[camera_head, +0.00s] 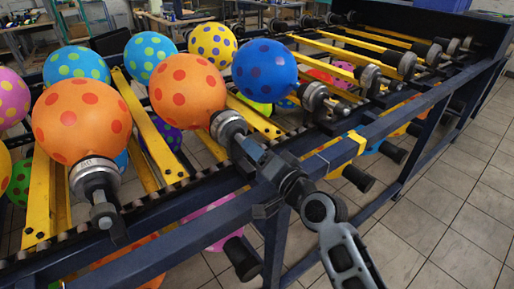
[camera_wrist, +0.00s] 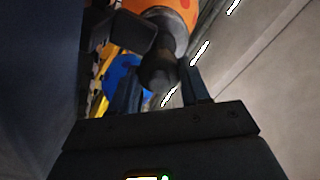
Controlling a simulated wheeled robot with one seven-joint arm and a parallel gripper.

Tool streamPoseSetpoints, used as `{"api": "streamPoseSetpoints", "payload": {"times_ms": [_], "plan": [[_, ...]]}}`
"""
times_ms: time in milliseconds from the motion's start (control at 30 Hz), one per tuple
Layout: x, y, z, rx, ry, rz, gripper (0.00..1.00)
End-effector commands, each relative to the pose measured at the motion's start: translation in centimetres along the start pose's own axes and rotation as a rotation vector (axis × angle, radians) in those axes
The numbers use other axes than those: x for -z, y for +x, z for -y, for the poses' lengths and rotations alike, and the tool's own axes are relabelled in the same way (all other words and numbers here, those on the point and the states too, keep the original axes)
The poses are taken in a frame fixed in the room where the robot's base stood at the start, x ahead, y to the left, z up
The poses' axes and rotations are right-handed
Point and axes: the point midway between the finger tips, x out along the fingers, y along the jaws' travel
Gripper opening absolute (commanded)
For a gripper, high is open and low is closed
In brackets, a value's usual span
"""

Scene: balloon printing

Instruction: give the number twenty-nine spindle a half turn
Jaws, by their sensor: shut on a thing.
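An orange balloon with red dots (camera_head: 187,90) sits on a spindle with a silver collar (camera_head: 228,127) at the middle of the rack's near side. My gripper (camera_head: 262,164) is shut on the dark outer end of this spindle, reaching in from the lower right. In the wrist view the dark spindle end (camera_wrist: 158,74) lies between the two fingers of my gripper (camera_wrist: 163,88), with the orange balloon (camera_wrist: 168,12) beyond it. No number is readable on this spindle, and my gripper hides part of its end.
Another orange balloon (camera_head: 82,121) on a spindle (camera_head: 96,184) stands to the left, and a blue balloon (camera_head: 265,71) on a spindle (camera_head: 316,97) to the right. The rack's dark blue rail (camera_head: 170,246) runs below. Tiled floor (camera_head: 440,225) is clear at the right.

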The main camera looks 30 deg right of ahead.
Motion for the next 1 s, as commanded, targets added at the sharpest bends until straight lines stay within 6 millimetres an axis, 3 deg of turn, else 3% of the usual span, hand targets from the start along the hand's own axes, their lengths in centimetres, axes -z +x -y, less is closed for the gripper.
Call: {"api": "streamPoseSetpoints", "payload": {"times_ms": [600, 1000], "plan": [[0.12, -0.03, -0.09, -0.002, 0.568, -0.001, 0.15], [0.04, -0.03, -0.26, -0.001, 0.79, -0.003, 0.15]]}}
